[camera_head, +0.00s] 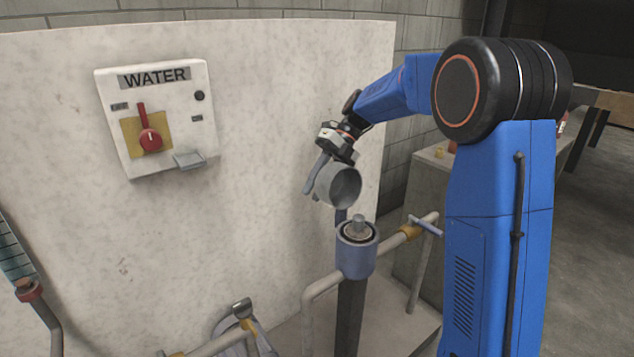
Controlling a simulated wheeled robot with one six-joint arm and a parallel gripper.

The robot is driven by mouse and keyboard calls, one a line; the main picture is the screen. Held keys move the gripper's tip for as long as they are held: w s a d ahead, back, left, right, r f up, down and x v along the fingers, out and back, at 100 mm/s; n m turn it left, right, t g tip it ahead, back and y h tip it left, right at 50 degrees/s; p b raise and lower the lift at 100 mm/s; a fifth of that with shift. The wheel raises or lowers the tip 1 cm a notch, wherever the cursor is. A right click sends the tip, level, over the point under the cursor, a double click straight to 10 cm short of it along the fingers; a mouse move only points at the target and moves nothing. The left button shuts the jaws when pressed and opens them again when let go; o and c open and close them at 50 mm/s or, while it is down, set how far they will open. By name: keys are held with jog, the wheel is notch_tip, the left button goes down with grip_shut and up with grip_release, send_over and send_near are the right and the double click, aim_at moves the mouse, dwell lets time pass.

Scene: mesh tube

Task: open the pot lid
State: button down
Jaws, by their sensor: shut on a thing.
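A grey, cup-shaped pot lid (326,186) is in the air near the middle of the head view, tilted with its hollow side facing right and down. A grey handle (313,178) shows on its left side. My gripper (328,155) is at its upper left and is shut on it; the fingertips are small and partly hidden, so the exact contact is unclear. The blue-grey pot (355,262) stands upright below, apart from the lid. Its top is open, with a dark ring and a grey knob-like core showing inside.
Pipes (318,292) join the pot at both sides, with a valve handle (425,226) at right. A pale wall panel (255,120) stands behind, bearing a WATER box (180,140) with a red lever. My blue arm fills the right side.

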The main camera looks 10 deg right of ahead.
aim_at(327, 164)
jog(key=shift+w+a+f+m+g, duration=0.1)
jog(key=shift+w+f+m+g, duration=0.15)
jog(key=shift+f+g, duration=0.2)
dwell(0.3)
jog(key=c, duration=1.5)
grip_release()
jog(key=shift+o, duration=0.2)
jog(key=shift+v, duration=3.75)
jog(key=shift+r, duration=0.1)
